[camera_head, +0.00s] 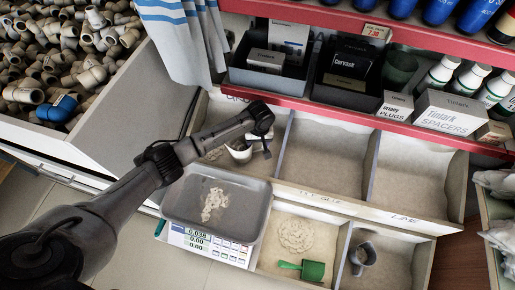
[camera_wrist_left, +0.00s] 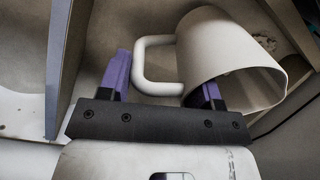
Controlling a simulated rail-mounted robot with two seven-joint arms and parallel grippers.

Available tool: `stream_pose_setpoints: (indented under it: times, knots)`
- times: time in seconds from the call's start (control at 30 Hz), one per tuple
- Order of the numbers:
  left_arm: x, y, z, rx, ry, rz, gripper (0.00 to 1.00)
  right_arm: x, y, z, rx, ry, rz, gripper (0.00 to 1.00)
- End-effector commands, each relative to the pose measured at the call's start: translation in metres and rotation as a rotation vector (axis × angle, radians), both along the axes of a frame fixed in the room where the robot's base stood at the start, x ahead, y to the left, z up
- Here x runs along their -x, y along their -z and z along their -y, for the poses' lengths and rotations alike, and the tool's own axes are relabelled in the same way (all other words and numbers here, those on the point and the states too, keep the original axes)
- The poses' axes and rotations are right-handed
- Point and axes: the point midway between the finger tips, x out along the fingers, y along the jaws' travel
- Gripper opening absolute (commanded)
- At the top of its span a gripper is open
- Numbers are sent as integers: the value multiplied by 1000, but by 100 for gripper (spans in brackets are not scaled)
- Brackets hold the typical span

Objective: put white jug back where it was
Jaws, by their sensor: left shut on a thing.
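The white jug (camera_head: 240,153) is in the back left bin compartment in the head view, partly hidden by my left arm. My left gripper (camera_head: 264,143) is at the jug, its fingers mostly hidden there. In the left wrist view the jug (camera_wrist_left: 222,45) is tilted, its open mouth towards the lower right. The purple fingers of my left gripper (camera_wrist_left: 163,80) are on either side of the handle and near wall, shut on the jug. I cannot tell whether the jug touches the bin floor. My right gripper is not in view.
A scale pan (camera_head: 178,200) with pale powder sits in front of the bin. A green scoop (camera_head: 311,270) and a grey jug (camera_head: 363,257) lie in the front compartments. A red-edged shelf (camera_head: 300,110) with boxes runs behind. The back middle compartment (camera_head: 322,160) is clear.

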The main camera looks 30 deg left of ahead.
Motion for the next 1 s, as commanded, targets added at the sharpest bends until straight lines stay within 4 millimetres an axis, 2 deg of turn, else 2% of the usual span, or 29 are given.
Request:
stream_pose_setpoints:
  times: [0.17,0.47,0.9,0.93,1.0]
  knots:
    - [0,6,-3,-1,-1,1,23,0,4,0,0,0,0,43]
    - [0,41,-3,-2,-1,1,23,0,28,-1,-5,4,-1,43]
    - [0,44,-2,-1,-1,1,23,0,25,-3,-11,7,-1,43]
    - [0,44,-2,-1,-1,1,60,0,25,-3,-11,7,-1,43]
    - [0,44,-2,-1,-1,1,67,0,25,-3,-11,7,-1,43]
